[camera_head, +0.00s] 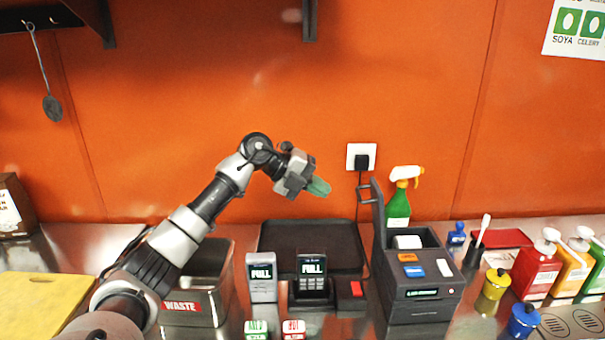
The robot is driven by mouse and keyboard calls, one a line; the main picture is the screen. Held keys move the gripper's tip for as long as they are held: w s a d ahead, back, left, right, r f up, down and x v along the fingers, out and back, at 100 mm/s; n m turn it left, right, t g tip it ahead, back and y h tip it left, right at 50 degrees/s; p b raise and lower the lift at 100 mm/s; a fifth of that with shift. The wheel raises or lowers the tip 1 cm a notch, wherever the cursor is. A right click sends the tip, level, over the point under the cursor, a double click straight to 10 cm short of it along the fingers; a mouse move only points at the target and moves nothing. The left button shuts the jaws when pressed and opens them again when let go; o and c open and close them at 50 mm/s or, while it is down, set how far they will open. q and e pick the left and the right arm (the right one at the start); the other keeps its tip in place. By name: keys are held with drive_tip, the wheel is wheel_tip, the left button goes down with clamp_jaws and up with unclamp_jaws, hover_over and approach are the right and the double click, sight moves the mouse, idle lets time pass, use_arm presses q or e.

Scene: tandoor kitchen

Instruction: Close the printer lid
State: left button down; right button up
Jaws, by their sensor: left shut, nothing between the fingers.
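The dark grey printer (428,303) stands on the counter right of centre. Its lid (378,213) is open and stands upright at the left side of the printer. A white paper roll (407,242) shows in the open bay. My left gripper (318,187) is shut and empty, with green fingertips. In the picture it is up and left of the lid, apart from it, in front of the orange wall. My right gripper does not show.
A green spray bottle (398,208) stands behind the printer. A black tray (283,238), two handheld devices marked FULL and a steel waste bin (228,285) are to its left. Bottles and small jars stand to its right. A wall socket (356,155) has a plugged cable.

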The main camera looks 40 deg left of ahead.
use_arm(q)
drive_tip(key=w+d, duration=0.1)
drive_tip(key=w+d+p, duration=0.1)
drive_tip(key=d, duration=0.1)
drive_tip(key=w+d+f, duration=0.1)
drive_tip(key=shift+w+d+f+p, duration=0.1)
drive_tip(key=shift+w+d+p, duration=0.1)
drive_tip(key=shift+d+p, duration=0.15)
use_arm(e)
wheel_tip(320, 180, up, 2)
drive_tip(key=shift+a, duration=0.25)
